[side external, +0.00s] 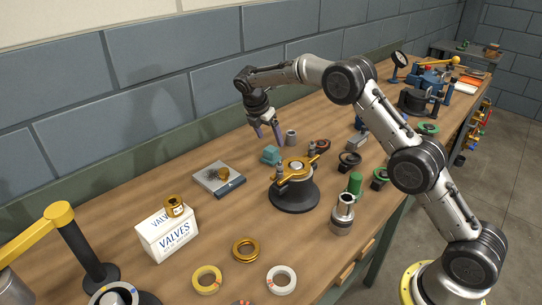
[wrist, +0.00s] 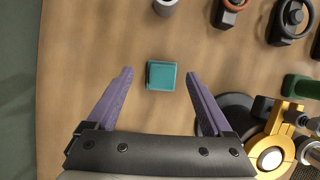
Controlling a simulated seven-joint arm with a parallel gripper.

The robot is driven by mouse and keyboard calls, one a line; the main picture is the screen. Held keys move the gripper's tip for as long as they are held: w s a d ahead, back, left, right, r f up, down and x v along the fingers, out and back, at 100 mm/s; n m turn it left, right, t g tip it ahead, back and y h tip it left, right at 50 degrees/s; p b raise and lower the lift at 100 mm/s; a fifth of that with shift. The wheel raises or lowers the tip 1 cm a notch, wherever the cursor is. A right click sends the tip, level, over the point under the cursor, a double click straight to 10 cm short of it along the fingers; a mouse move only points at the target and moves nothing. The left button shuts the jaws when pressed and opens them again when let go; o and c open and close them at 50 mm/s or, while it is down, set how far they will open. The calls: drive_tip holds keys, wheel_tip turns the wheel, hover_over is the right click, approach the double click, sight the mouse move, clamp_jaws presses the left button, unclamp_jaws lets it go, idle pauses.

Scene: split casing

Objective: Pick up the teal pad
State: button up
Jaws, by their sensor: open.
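The teal pad (side external: 271,155) is a small block lying on the wooden bench, left of the brass-topped round fixture in the side external view. In the wrist view the teal pad (wrist: 161,75) shows as a rounded square between the tips of the two purple fingers and a little beyond them. My gripper (side external: 266,136) is open and empty above the bench near the pad, with its fingers pointing down. In the wrist view my gripper (wrist: 160,74) has its fingers spread on either side of the pad, apart from it.
A black fixture with a brass top (side external: 294,185) stands close to the pad's right; it also shows in the wrist view (wrist: 274,138). A grey cylinder (side external: 291,137) stands behind. A grey plate (side external: 217,178) and a VALVES box (side external: 167,238) are to the left.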

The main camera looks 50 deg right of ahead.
sight(273, 147)
drive_tip(key=shift+s+a+x, duration=0.15)
drive_tip(key=shift+x, duration=1.15)
drive_tip(key=shift+s+a+x, duration=0.15)
drive_tip(key=shift+s+x, duration=0.05)
drive_tip(key=shift+x, duration=1.1)
drive_tip(key=shift+f, duration=0.15)
clamp_jaws()
